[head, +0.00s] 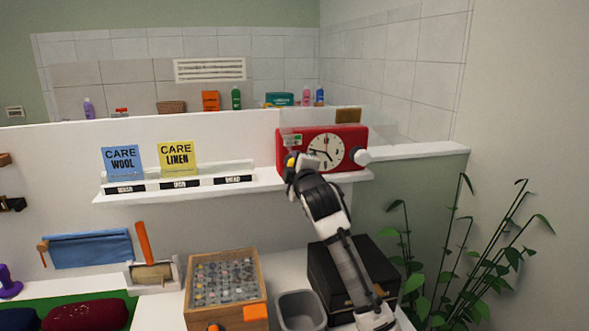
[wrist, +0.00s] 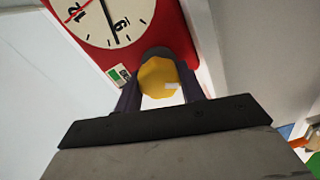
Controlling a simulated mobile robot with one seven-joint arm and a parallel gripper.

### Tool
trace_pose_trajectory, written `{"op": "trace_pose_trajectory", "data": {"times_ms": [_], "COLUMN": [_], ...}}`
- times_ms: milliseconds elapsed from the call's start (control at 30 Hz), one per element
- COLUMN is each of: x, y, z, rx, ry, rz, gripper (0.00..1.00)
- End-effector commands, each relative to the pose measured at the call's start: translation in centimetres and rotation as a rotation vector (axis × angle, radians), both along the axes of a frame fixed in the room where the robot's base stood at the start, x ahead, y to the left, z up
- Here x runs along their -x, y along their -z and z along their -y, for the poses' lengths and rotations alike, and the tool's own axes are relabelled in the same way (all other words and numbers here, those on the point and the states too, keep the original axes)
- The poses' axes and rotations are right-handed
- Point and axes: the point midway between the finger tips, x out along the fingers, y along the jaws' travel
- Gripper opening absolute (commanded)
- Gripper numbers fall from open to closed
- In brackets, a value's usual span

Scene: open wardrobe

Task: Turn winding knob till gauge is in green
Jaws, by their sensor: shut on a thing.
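A red clock box (head: 339,163) with a cream dial (head: 326,152) stands on the right end of the white wall shelf. The yellow winding knob (wrist: 158,77) is on its left side and carries a pale mark. My gripper (wrist: 158,88) is shut on the knob, with one dark finger on either side of it. In the head view my gripper (head: 291,165) covers most of the knob. A small gauge with green and white parts (wrist: 118,75) sits on the red face beside the knob. I cannot make out its needle.
Care cards, blue (head: 122,162) and yellow (head: 178,158), stand on the shelf (head: 230,186) to the left. Below are a wooden box of small items (head: 256,290), a grey bin (head: 301,311) and a black case (head: 376,262). A plant (head: 470,255) stands at the right.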

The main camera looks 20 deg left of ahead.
Motion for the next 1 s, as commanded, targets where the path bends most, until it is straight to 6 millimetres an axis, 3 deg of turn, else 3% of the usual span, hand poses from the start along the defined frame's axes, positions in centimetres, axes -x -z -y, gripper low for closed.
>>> {"op": "trace_pose_trajectory", "data": {"times_ms": [1000], "x": [-0.14], "y": [-0.18], "z": [0.12], "rx": [-0.801], "ry": [0.001], "rz": [-0.544], "gripper": [0.16]}}
